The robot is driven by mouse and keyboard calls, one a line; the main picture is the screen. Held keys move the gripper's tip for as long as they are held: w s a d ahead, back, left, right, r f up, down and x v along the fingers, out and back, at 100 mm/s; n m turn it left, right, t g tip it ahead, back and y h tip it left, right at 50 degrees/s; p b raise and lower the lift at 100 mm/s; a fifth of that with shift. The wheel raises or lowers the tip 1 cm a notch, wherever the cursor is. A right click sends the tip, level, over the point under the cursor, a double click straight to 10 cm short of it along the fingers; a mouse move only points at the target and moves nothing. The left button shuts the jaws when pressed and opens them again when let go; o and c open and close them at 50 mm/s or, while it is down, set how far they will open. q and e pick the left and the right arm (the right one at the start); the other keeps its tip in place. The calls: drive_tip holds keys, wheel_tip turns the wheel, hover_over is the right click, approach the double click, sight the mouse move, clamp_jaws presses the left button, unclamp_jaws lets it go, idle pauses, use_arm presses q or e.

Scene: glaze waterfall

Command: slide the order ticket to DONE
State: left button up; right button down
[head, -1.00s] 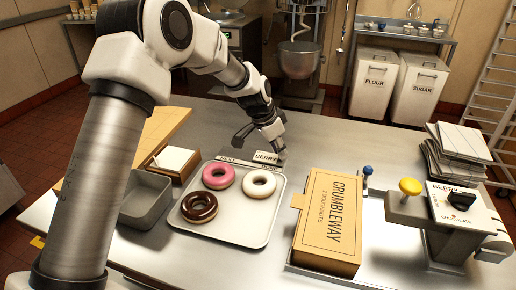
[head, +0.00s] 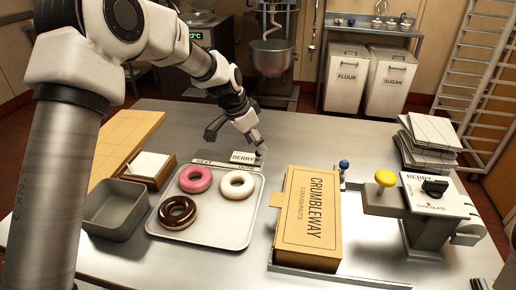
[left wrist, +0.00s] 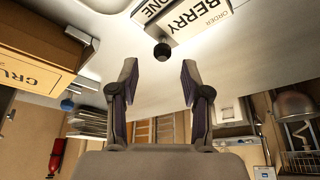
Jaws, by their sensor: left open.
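The order ticket (head: 243,157) is a white card marked BERRY. My right gripper is not in view.
A tray (head: 240,231) with three doughnuts lies in front of the rail. A Crumbleway box (head: 310,215) stands right of it, beside a dispenser with a yellow knob (head: 386,178). A grey bin (head: 115,212) is at the left. The table behind the box is clear.

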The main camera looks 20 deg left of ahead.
use_arm(q)
drive_tip(key=v, duration=0.8)
drive_tip(key=shift+r, duration=0.2)
